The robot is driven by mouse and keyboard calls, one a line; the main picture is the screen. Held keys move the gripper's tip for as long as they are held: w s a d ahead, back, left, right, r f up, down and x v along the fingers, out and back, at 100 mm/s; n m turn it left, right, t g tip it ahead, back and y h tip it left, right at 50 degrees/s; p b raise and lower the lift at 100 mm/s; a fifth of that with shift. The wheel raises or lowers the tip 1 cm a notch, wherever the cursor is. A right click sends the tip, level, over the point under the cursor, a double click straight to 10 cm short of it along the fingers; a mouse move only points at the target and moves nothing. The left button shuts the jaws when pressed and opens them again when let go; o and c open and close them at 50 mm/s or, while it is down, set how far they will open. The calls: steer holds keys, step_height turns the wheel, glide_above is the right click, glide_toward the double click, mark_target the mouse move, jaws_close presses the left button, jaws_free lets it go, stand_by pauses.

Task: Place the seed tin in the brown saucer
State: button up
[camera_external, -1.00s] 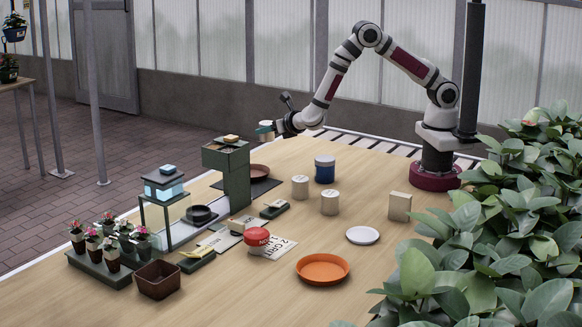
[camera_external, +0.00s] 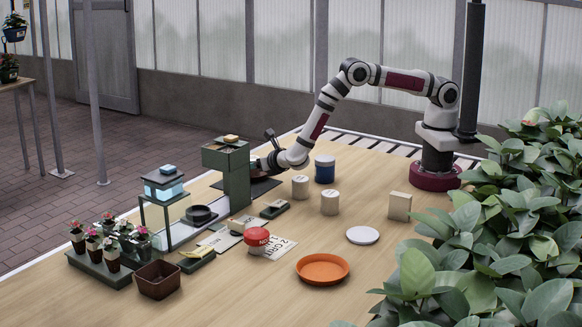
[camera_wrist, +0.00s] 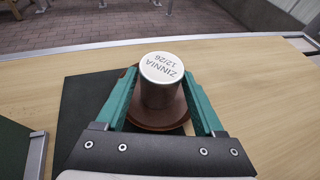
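The seed tin (camera_wrist: 162,92), a pale-lidded cylinder marked "ZINNIA 12/26", stands upright between my gripper's teal fingers (camera_wrist: 161,78) in the wrist view. The fingertips lie close against both its sides, and my gripper looks shut on it. The brown saucer (camera_wrist: 160,125) is directly under the tin, on a dark mat. I cannot tell whether the tin's base touches the saucer. In the external view my gripper (camera_external: 262,163) is low behind the green stand, which with the arm hides most of the saucer and the tin.
The tall green stand (camera_external: 235,175) is close beside my gripper. Pale tins (camera_external: 330,202) and a blue tin (camera_external: 325,170) stand to the right. An orange saucer (camera_external: 323,269) and a white saucer (camera_external: 362,235) lie nearer the front. Bare wood lies right of the mat.

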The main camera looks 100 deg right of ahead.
steer(key=shift+o, duration=1.1)
steer(key=shift+a+r, duration=0.1)
steer(key=shift+r, duration=0.15)
steer(key=v, duration=1.1)
steer(key=shift+s+a, duration=0.2)
steer(key=shift+a, duration=0.1)
steer(key=s+d+r+m+g+y, duration=0.2)
steer(key=s+r+m+g, duration=0.2)
steer(key=s+r+m, duration=0.5)
steer(key=s+d+r+m+g+y, duration=0.2)
steer(key=s+r+m+g, duration=0.15)
steer(key=s+m, duration=0.5)
steer(key=s+a+r+m+y, duration=0.1)
steer(key=s+a+m+y, duration=0.4)
steer(key=s, duration=0.4)
steer(key=s+a+r+m+t+y, duration=0.1)
steer(key=s+a+m+y, duration=0.3)
steer(key=s, duration=0.6)
steer(key=a+m, duration=0.2)
steer(key=a, duration=0.1)
steer(key=shift+s+r+m+y, duration=0.2)
steer(key=shift+r+m+y, duration=0.15)
steer(key=shift+r+y, duration=0.05)
